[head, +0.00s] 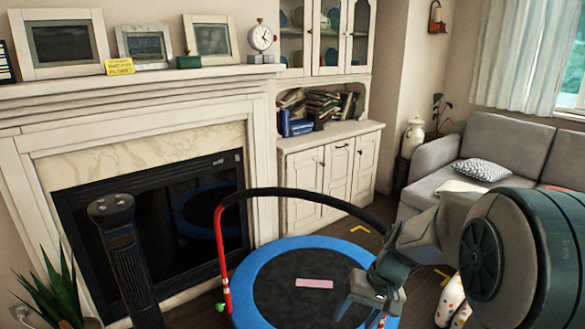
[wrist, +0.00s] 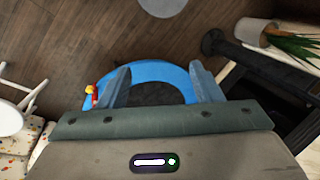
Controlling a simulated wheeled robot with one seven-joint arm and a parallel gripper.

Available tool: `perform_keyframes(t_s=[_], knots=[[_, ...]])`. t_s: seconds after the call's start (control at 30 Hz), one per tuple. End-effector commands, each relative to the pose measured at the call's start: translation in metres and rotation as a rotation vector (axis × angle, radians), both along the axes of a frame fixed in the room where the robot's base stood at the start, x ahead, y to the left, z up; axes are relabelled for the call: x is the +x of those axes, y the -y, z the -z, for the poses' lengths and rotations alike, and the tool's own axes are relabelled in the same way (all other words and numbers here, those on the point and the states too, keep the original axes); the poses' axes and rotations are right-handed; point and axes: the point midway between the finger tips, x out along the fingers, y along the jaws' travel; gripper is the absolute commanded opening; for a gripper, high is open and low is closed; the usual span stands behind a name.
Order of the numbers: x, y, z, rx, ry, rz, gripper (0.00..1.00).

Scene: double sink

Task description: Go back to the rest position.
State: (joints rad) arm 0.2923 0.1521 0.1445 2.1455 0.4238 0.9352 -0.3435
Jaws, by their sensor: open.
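My gripper (head: 367,310) is at the lower right of centre in the head view, with its fingers pointing down. It is in front of a small trampoline with a blue rim (head: 262,310) and a black mat. In the wrist view, the two fingers of my gripper (wrist: 160,70) stand wide apart with nothing held between them. The blue trampoline rim (wrist: 165,72) shows beyond and between them. My arm comes in from the right in the head view. The trampoline's near edge is cut off by the frame.
A flat pink block (head: 314,283) lies on the mat. A black handle bar (head: 300,193) arches over the trampoline. A dark tower fan (head: 128,262) stands left, before the fireplace (head: 90,205). A grey sofa (head: 500,150) is right. Bare wooden floor (wrist: 110,35) shows in the wrist view.

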Motion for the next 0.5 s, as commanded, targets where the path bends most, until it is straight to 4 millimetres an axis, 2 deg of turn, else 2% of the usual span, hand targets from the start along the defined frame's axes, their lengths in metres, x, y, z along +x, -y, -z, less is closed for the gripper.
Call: perform_keyframes(t_s=[0.03,0.2,0.5], knots=[[-0.013,-0.002,-0.02,-0.039,0.017,-0.01,0.59],[-0.052,-0.002,-0.059,-0.156,0.066,-0.022,0.59],[-0.116,0.006,-0.109,-0.314,0.183,-0.02,0.59]])
